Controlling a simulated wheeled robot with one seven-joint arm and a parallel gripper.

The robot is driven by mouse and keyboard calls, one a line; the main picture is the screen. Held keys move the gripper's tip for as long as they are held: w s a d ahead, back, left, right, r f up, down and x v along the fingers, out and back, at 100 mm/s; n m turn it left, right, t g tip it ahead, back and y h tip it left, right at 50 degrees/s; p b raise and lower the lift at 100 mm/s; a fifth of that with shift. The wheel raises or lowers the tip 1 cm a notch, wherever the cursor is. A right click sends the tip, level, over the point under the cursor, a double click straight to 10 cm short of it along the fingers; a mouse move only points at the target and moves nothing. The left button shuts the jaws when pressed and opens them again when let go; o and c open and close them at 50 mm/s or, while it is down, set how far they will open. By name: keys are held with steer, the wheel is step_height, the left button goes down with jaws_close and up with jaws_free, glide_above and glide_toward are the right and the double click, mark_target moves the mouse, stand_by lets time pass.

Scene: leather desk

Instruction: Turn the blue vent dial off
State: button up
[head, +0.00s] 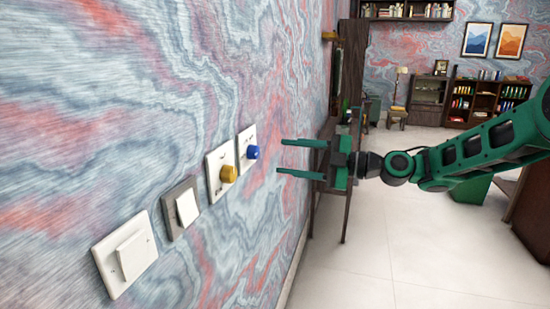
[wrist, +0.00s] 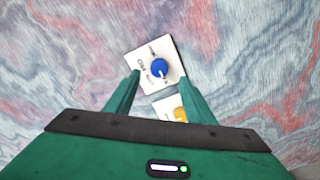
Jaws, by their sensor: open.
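The blue vent dial (head: 252,152) is a round knob on a white wall plate (head: 243,134), the farthest plate in the row. In the wrist view the blue dial (wrist: 160,68) sits on its tilted white plate (wrist: 138,61), with dark markings around the knob. Its pointer position is too small to tell. My gripper (head: 279,157) is open and empty, its two green fingers pointing left toward the wall, apart from the dial. In the wrist view the fingers (wrist: 160,80) stand either side of the view just below the dial.
A yellow dial (head: 228,173) on a white plate is next to the blue one, partly visible in the wrist view (wrist: 180,114). Nearer are a grey-framed switch (head: 186,207) and a white switch (head: 131,256).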

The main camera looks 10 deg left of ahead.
steer(key=shift+s+d, duration=0.15)
steer(key=shift+d, duration=0.8)
steer(key=shift+s+d, duration=0.1)
steer(key=shift+d, duration=0.8)
